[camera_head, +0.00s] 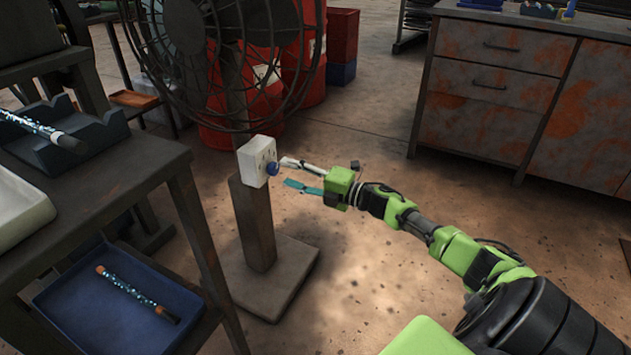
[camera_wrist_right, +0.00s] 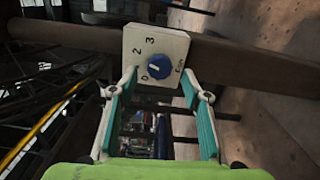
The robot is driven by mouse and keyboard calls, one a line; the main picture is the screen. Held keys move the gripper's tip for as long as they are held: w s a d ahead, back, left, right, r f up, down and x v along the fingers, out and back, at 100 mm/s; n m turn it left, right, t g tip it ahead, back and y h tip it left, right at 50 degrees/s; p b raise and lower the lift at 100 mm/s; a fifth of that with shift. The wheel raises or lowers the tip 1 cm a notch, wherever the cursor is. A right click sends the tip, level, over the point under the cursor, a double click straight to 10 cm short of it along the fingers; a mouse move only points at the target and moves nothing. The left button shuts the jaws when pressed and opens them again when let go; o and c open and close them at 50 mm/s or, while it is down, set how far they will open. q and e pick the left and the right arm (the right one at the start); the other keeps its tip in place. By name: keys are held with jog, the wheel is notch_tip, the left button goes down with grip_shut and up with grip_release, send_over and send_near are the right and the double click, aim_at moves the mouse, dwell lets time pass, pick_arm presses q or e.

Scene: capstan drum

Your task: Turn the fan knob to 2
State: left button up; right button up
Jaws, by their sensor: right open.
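The blue fan knob (camera_head: 271,168) sits on the front of a white control box (camera_head: 251,158) on the fan's post. In the right wrist view the knob (camera_wrist_right: 159,67) is on the box's white face (camera_wrist_right: 175,46), with 2 and 3 at upper left and a 0 at lower left. A pale mark on the knob seems to point left; its exact setting is hard to read. My right gripper (camera_head: 288,173) is open in front of the box. In the wrist view its teal-padded fingers (camera_wrist_right: 159,84) stand on either side below the knob, apart from it. My left gripper is not in view.
The caged fan (camera_head: 190,60) stands above and behind the box; its post has a square base (camera_head: 295,283). A dark workbench (camera_head: 125,175) with a blue tray (camera_head: 75,325) is at left. A rusty cabinet (camera_head: 480,120) is at upper right. Floor around my right arm is clear.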

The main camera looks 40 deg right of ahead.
jog(key=v, duration=0.9)
dwell(0.5)
